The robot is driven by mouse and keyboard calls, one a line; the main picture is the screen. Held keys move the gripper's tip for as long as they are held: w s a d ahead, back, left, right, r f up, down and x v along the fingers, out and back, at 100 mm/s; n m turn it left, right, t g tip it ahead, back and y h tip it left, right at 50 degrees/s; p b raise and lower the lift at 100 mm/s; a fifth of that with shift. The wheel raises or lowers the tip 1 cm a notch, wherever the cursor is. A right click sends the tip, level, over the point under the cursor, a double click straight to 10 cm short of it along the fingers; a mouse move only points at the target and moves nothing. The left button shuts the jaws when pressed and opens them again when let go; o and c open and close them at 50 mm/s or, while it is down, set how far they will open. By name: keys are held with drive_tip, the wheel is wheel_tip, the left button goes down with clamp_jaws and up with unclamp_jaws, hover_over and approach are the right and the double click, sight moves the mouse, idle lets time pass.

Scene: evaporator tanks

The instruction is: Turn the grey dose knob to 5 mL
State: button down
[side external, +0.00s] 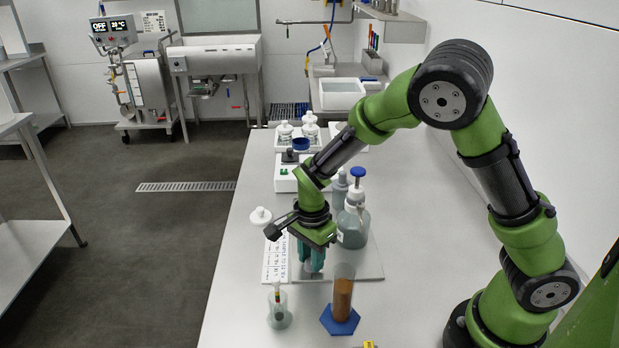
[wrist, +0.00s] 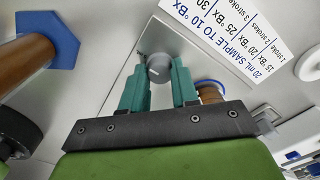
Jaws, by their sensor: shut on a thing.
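The grey knob (wrist: 158,68) is a small round piece between the two teal fingers of my gripper (wrist: 159,80) in the wrist view. My gripper is shut on it. In the side view my gripper (side external: 312,262) points straight down over a grey plate (side external: 360,271), and the fingers mostly hide the knob. I cannot read any mL marking or the knob's setting.
A brown-filled cylinder on a blue hexagonal base (side external: 340,321) and a clear conical vessel (side external: 279,318) stand in front. A printed card (side external: 272,262) lies left, also in the wrist view (wrist: 229,28). White containers stand farther back. The bench's front right is mostly clear.

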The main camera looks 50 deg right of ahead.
drive_tip(key=c, duration=0.8)
unclamp_jaws()
drive_tip(key=shift+c, duration=0.2)
drive_tip(key=shift+r, duration=0.1)
wheel_tip(320, 180, up, 17)
drive_tip(key=s+d+r+n+t+y, duration=0.1)
drive_tip(key=s+d+r+n+t, duration=0.1)
drive_tip(key=s+n, duration=0.5)
drive_tip(key=s+d+r+n+t+y, duration=0.1)
drive_tip(key=s+d+r+n+t, duration=0.1)
drive_tip(key=s+n+t, duration=0.3)
drive_tip(key=shift+s+r+n, duration=0.85)
drive_tip(key=shift+r+n, duration=0.05)
drive_tip(key=shift+n, duration=0.2)
